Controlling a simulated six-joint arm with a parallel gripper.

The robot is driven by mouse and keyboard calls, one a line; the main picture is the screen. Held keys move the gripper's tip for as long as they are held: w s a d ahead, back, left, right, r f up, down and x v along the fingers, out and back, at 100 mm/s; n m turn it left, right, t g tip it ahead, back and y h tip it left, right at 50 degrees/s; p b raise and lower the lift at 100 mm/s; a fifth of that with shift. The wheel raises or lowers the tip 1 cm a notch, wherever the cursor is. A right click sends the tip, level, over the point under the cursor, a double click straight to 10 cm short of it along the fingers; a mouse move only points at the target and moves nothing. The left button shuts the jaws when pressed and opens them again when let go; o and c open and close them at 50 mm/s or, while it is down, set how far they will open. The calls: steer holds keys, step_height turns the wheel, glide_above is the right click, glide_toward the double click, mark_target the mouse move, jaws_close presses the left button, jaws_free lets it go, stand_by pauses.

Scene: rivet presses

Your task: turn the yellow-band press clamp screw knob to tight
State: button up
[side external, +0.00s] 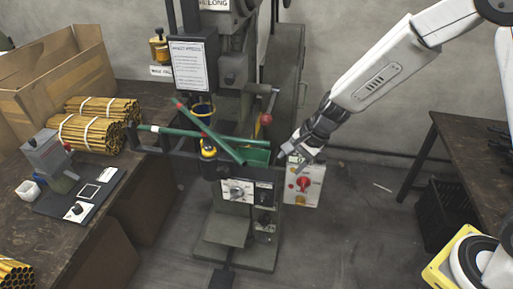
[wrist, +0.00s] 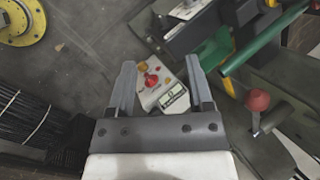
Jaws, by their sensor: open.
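The press (side external: 243,215) stands in the middle of the side external view. A yellow-banded dark knob (side external: 208,152) sits upright at the left of its work table, beside crossing green bars; I cannot tell surely that it is the clamp screw knob. A round dial knob (side external: 237,192) is on the press's front panel. My gripper (side external: 296,158) is right of the press, above a control box, apart from both knobs. In the wrist view my gripper (wrist: 159,66) is open and empty, with the control box beyond its fingers. The yellow-banded knob is not clear there.
The control box (side external: 304,186) has a red knob. A red-ball lever (side external: 267,105) juts from the press's right side. Green bars (side external: 225,141) cross the press table. A left bench (side external: 120,190) holds bundled yellow tubes (side external: 90,133). A dark table (side external: 470,150) stands right.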

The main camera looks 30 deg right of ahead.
mark_target(225, 168)
steer(key=w+a+f+m+t+y, duration=0.1)
steer(key=w+a+f+m, duration=0.2)
steer(key=w+m, duration=0.3)
steer(key=w+a+f+m+t+y, duration=0.1)
steer(key=w+a+f+m+t, duration=0.1)
steer(key=w+m, duration=0.5)
steer(key=shift+a+f, duration=0.5)
steer(key=shift+a, duration=0.55)
steer(key=shift+w, duration=0.1)
steer(key=shift+x, duration=3.85)
steer(key=shift+a, duration=0.15)
jaws_close()
